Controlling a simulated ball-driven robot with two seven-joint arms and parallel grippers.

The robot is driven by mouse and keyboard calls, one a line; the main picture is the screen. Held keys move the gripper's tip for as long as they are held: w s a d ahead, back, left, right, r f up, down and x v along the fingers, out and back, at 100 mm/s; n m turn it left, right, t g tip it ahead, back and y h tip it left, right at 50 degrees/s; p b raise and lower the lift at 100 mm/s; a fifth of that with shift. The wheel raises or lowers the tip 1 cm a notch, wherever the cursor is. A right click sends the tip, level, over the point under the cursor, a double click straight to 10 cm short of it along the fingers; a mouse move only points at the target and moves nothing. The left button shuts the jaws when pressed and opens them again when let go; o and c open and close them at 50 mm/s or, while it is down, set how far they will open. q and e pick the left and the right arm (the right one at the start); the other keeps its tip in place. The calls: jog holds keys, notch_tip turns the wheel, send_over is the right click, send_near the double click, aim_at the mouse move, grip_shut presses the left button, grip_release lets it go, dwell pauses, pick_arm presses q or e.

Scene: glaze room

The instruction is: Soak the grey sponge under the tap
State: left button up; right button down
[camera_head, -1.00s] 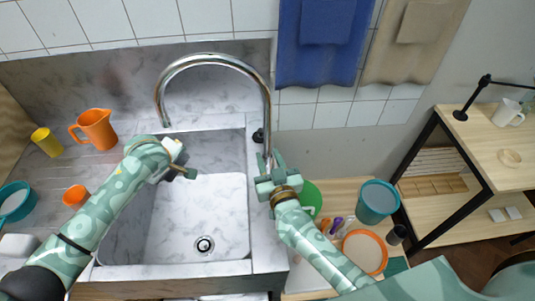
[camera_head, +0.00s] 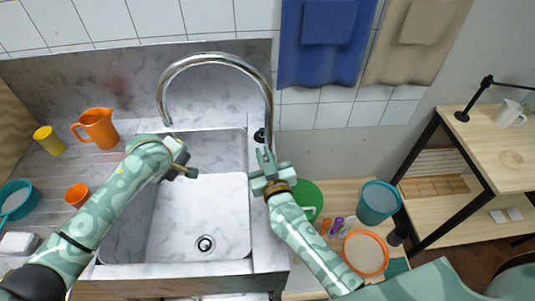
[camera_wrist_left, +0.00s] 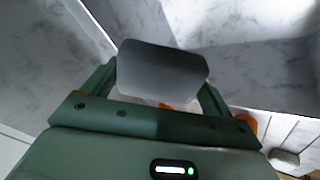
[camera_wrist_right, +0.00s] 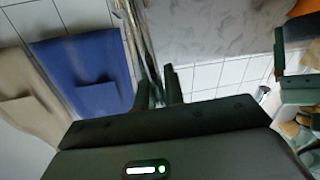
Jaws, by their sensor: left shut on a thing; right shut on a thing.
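The grey sponge (camera_wrist_left: 162,75) is held between the fingers of my left gripper (camera_head: 186,162), which is shut on it. In the head view that gripper hangs over the sink (camera_head: 205,220), below and right of the spout mouth; the sponge is not clearly seen there. The chrome tap (camera_head: 215,58) arches over the back of the sink. No water shows at its spout. My right gripper (camera_head: 268,156) is at the foot of the tap's upright, shut on part of the tap; the held part is mostly hidden. The tap's pipe also shows in the right wrist view (camera_wrist_right: 141,40).
An orange jug (camera_head: 97,129), yellow cup (camera_head: 48,140) and orange cup (camera_head: 76,194) stand left of the sink. A teal bucket (camera_head: 378,203) and orange bowl (camera_head: 365,253) are at right. Blue (camera_head: 320,55) and beige towels (camera_head: 415,45) hang behind.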

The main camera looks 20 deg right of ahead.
jog(key=c, duration=1.5)
grip_release()
jog(key=shift+s, duration=0.1)
jog(key=s, duration=1.2)
jog(key=shift+r, duration=0.15)
jog(key=shift+w, duration=0.1)
